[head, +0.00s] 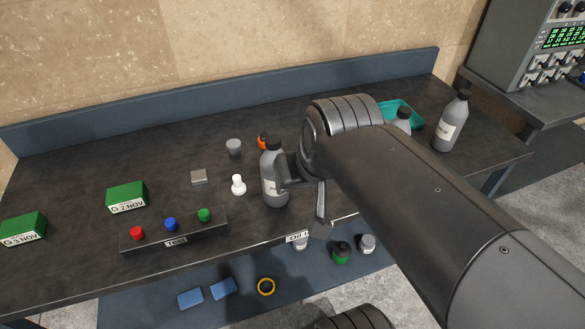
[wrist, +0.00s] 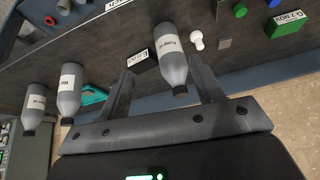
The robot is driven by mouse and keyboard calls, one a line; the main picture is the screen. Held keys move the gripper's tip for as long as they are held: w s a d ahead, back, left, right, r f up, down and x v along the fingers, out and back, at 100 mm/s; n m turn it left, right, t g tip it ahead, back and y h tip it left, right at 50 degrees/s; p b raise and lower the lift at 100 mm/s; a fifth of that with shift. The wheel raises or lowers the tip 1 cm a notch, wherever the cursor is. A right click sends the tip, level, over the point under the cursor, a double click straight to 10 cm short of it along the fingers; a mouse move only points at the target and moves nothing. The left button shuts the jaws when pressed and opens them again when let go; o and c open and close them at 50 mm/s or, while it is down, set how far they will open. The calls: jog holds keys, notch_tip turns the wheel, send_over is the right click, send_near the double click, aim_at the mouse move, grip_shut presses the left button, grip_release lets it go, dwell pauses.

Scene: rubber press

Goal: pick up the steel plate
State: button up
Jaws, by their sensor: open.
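The steel plate (head: 199,177) looks like a small grey square block lying flat on the dark table, left of the white pawn-shaped piece (head: 238,185). It also shows in the wrist view as a small grey square (wrist: 225,43) near the top, right of centre. My gripper (head: 302,205) is open and to the right of the plate, with nothing visibly held. A grey bottle (head: 270,185) stands by its left finger. In the wrist view this bottle (wrist: 172,60) appears between the two fingers (wrist: 163,88); I cannot tell whether they touch it.
A grey cup (head: 234,147) and an orange-topped item (head: 262,141) stand behind. A button box (head: 172,235) and green boxes (head: 126,197) are at left. More bottles (head: 452,122) and a teal tray (head: 417,122) are at right. The table around the plate is mostly clear.

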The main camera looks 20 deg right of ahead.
jog(key=shift+s+a+f+n, duration=0.25)
jog(key=shift+s+f+n, duration=0.15)
jog(key=shift+s+n, duration=0.1)
jog(key=shift+o, duration=0.2)
jog(key=shift+o, duration=0.6)
jog(key=shift+w, duration=0.1)
